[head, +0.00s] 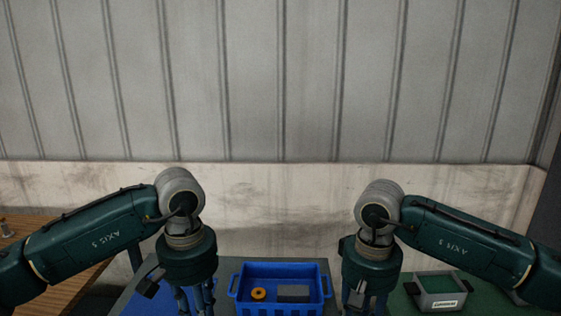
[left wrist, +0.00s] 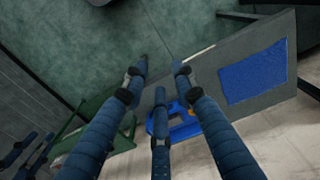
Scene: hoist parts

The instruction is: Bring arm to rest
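My left arm comes in from the left in the head view, and my left gripper (head: 192,300) hangs down beside the blue crate, cut off by the bottom edge. In the left wrist view, its three blue fingers (left wrist: 160,78) are spread apart with nothing between them. My right gripper (head: 360,302) hangs down to the right of the crate, its fingertips below the picture's edge, so its opening is hidden. The blue crate (head: 320,277) holds a yellow ring (head: 258,294) and a grey block (head: 293,292). The crate also shows partly behind the fingers in the left wrist view (left wrist: 188,128).
A grey labelled box (head: 456,303) stands on a green surface at the right. A blue mat (left wrist: 253,72) lies on the grey table (left wrist: 212,70). A wooden table (head: 70,270) is at the left. A pale low wall (head: 280,190) runs behind.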

